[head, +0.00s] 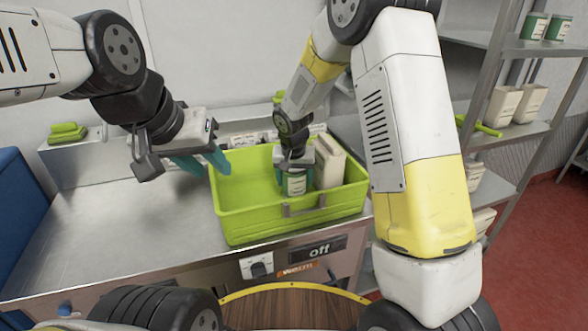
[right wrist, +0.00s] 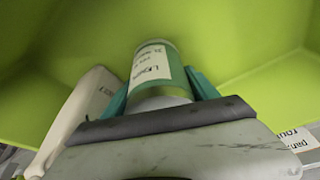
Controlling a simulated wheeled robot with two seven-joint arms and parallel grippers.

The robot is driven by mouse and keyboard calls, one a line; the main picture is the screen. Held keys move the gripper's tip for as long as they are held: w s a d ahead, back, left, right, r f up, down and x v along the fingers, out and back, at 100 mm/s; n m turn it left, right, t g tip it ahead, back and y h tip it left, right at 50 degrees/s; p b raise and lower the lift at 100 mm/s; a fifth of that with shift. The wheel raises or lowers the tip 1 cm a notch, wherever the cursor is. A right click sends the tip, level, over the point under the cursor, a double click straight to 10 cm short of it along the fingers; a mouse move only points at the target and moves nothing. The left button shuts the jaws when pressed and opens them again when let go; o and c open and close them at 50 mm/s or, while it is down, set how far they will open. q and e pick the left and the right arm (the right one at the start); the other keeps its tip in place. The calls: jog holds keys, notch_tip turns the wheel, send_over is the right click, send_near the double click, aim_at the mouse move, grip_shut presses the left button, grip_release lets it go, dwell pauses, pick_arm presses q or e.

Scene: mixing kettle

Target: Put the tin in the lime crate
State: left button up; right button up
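The lime crate (head: 285,218) stands on the steel counter in front of me. The tin (head: 295,183), green with a white label, is inside the crate's space, near its middle. In the right wrist view the tin (right wrist: 158,75) sits between the teal fingers of my right gripper (right wrist: 160,92), which touch its sides. The crate's lime wall (right wrist: 235,35) fills the view behind it. I cannot tell whether the tin rests on the crate floor. My left gripper (head: 202,162) is open and empty, beside and above the crate's left rim.
A cream carton (head: 329,165) stands in the crate right of the tin; it also shows in the right wrist view (right wrist: 80,115). White-labelled items line the counter behind the crate. Shelves (head: 545,45) with tins and cartons stand at right. The counter (head: 110,225) left of the crate is clear.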

aim_at(294, 170)
jog(key=o, duration=0.3)
jog(key=shift+r, duration=0.1)
jog(key=v, duration=1.1)
jog(key=shift+s+r, duration=0.15)
jog(key=shift+r, duration=0.25)
jog(key=s+d+r+y, duration=0.1)
jog(key=s+d+r, duration=0.7)
jog(key=s+r, duration=0.1)
jog(key=s+d+r+t, duration=0.1)
jog(key=s+d, duration=0.1)
jog(key=s, duration=0.5)
jog(key=s+d+r+n+t+y, duration=0.1)
jog(key=s+d, duration=0.2)
jog(key=s, duration=0.5)
jog(key=shift+d+r+t, duration=0.25)
jog(key=shift+r+t, duration=0.1)
jog(key=shift+t, duration=0.05)
jog(key=shift+s, duration=0.1)
